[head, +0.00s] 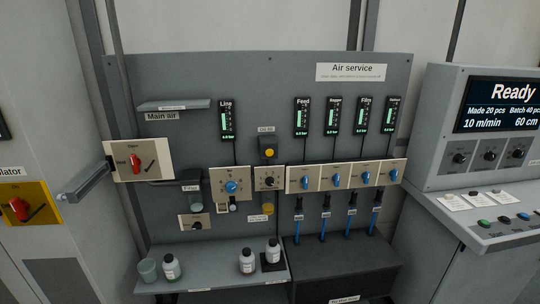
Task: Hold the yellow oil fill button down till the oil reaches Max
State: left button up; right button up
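A small round yellow button (269,153) sits on a dark block in the middle of the grey air service panel (290,80). A small label (266,129) is above it, too small to read surely. Below the button is a cream plate with a black knob (269,182). Under that plate hangs a small yellowish bowl (267,208), with a label beside it. The oil level and any Max mark are too small to tell. Nothing touches the button. Neither of my grippers shows in the head view.
A blue knob (231,187) is left of the black one; several blue knobs (337,180) are to the right. White bottles (273,250) and a grey cup (148,270) stand on the lower shelf (215,277). A grey bar (85,186) juts out at left. The console screen (500,105) reads Ready.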

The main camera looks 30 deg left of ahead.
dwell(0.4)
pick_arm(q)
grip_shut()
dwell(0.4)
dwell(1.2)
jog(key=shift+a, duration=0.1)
